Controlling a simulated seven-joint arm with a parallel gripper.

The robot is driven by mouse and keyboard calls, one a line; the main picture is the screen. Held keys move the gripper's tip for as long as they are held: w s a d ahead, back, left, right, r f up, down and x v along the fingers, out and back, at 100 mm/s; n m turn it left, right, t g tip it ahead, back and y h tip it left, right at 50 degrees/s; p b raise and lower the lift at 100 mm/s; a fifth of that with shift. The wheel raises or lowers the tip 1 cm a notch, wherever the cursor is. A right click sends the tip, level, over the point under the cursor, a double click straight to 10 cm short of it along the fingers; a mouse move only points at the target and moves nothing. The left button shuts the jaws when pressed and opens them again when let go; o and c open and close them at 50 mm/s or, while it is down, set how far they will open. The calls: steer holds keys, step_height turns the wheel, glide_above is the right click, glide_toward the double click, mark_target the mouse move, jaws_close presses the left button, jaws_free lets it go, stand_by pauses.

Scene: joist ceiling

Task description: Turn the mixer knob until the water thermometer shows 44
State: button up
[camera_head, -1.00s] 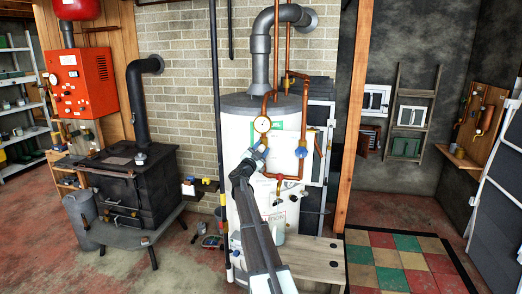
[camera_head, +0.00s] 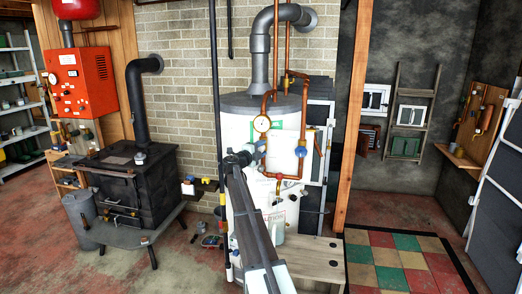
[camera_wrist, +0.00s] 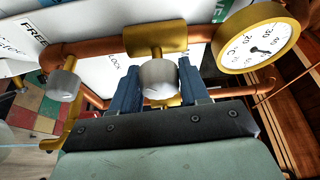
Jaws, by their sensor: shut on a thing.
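A round brass-rimmed thermometer (camera_head: 262,124) with a white dial sits on the copper pipe of the white water tank. In the wrist view the thermometer (camera_wrist: 259,37) is at the upper right; several dial numbers show, but I cannot read the needle exactly. A grey-white knob (camera_wrist: 158,82) on a brass valve body sits left of the thermometer. My gripper (camera_wrist: 155,85) is shut on this knob, with a blue finger on either side. In the head view my gripper (camera_head: 260,149) is just below the thermometer and hides most of the knob.
Copper pipes (camera_head: 306,120) run close around my gripper. A wooden bench (camera_head: 312,262) stands below, and a black stove (camera_head: 128,190) to the left.

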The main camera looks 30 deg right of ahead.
steer(key=shift+m, duration=0.5)
steer(key=shift+d, duration=0.1)
steer(key=o, duration=1)
steer(key=v, duration=1.4)
steer(key=shift+w+r, duration=0.1)
steer(key=shift+r, duration=0.2)
